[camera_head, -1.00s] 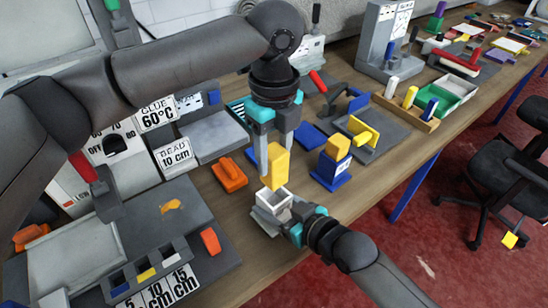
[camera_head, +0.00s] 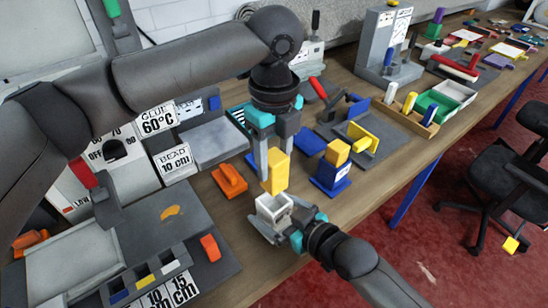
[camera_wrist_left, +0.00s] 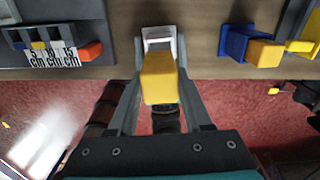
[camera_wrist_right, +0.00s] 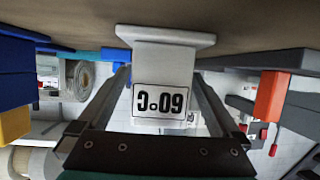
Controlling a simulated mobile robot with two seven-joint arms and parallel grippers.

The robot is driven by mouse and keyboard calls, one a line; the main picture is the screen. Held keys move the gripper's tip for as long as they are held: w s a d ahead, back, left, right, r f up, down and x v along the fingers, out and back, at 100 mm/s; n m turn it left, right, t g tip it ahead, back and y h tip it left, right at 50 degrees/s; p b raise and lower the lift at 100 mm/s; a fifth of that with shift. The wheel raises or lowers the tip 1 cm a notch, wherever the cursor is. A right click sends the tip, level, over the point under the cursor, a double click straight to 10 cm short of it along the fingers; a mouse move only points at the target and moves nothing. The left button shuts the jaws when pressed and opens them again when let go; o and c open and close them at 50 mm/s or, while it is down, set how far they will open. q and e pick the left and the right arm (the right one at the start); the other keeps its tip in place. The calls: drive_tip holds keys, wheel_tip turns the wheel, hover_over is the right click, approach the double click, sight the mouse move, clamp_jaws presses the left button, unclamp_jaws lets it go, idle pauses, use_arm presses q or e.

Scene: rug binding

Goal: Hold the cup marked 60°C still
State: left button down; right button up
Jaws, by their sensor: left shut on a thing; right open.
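The white cup (camera_head: 285,203) marked 60°C stands upright near the table's front edge. In the right wrist view the cup (camera_wrist_right: 160,65) shows its label upside down. My right gripper (camera_head: 272,226) is open, with its fingers on either side of the cup; I cannot tell whether they touch it. My left gripper (camera_head: 275,165) is shut on a yellow block (camera_head: 277,173) just above the cup's mouth. The yellow block (camera_wrist_left: 158,80) overlaps the cup (camera_wrist_left: 160,38) in the left wrist view, and I cannot tell whether its lower end is inside the rim.
A blue holder with a yellow block (camera_head: 331,178) stands right of the cup. An orange piece (camera_head: 230,180) lies to the left. Behind are a GLUE 60°C sign (camera_head: 157,118) and a BEAD 10 cm sign (camera_head: 174,162). The table's front edge is close to the cup.

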drive_tip(key=v, duration=1.2)
